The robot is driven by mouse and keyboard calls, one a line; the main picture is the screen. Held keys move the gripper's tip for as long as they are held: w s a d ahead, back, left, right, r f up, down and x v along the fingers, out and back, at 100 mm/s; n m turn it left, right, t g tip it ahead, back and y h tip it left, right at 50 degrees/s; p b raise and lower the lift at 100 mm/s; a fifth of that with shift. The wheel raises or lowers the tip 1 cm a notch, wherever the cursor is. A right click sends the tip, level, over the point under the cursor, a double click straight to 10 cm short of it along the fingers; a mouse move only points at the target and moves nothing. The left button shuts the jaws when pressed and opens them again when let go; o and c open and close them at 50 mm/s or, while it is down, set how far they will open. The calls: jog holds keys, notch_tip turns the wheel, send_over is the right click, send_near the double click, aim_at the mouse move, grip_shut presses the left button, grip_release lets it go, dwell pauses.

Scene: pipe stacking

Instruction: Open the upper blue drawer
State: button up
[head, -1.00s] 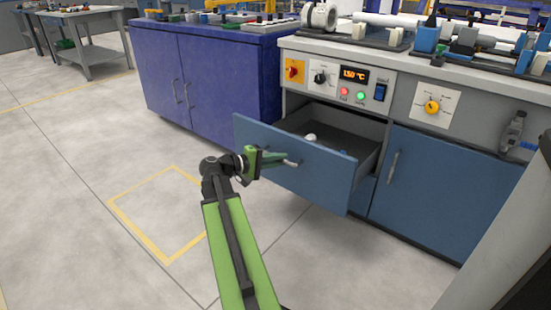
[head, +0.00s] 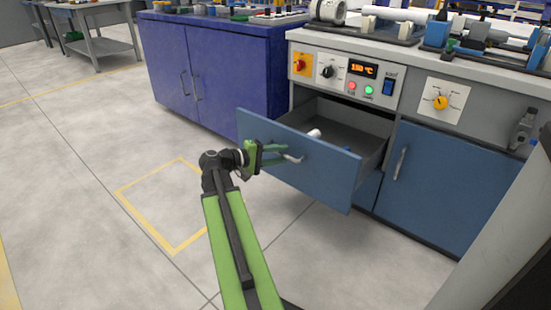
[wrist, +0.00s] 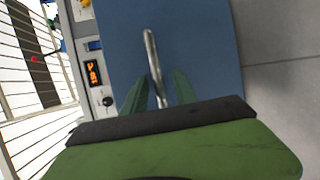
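The upper blue drawer (head: 315,170) stands pulled well out of the grey-topped workbench in the head view, and its dark grey inside shows. Its metal handle (head: 292,158) is on the front panel; it also shows as a thin bar in the wrist view (wrist: 152,58). My gripper (head: 284,154) is at the handle, coming from the left. In the wrist view, its two green fingers (wrist: 160,92) stand apart on either side of the handle's lower end, with small gaps beside the bar. A white piece (head: 314,134) lies inside the drawer, partly hidden by the front panel.
A control panel (head: 346,77) sits above the drawer. A shut blue door (head: 440,190) with a handle is to its right. A dark blue cabinet (head: 215,75) stands to the left. The floor (head: 90,130) left of the drawer is clear, with a yellow outline.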

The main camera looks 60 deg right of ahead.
jog(key=p+v, duration=0.3)
jog(key=v, duration=1.4)
jog(key=shift+a, duration=0.25)
jog(key=shift+w, duration=0.15)
jog(key=w+a+r+n+t+p, duration=0.25)
jog(key=w+a+r+p, duration=0.35)
jog(key=a+p, duration=0.3)
jog(key=w+a+f+n+t+y+p, duration=0.1)
jog(key=w+a+f+t+y+p, duration=0.2)
jog(key=a, duration=0.8)
jog(key=w+a+f+n+t+y+p, duration=0.1)
jog(key=a+f+y+p, duration=0.15)
jog(key=a+y, duration=0.65)
jog(key=w+a+f+n+t+y+p, duration=0.15)
jog(key=a+f, duration=0.25)
jog(key=a, duration=1)
notch_tip(320, 180, up, 38)
jog(key=p, duration=3.8)
jog(key=shift+a+t, duration=0.3)
jog(key=shift+t, duration=0.1)
jog(key=shift+w+h, duration=0.15)
jog(key=shift+h, duration=0.1)
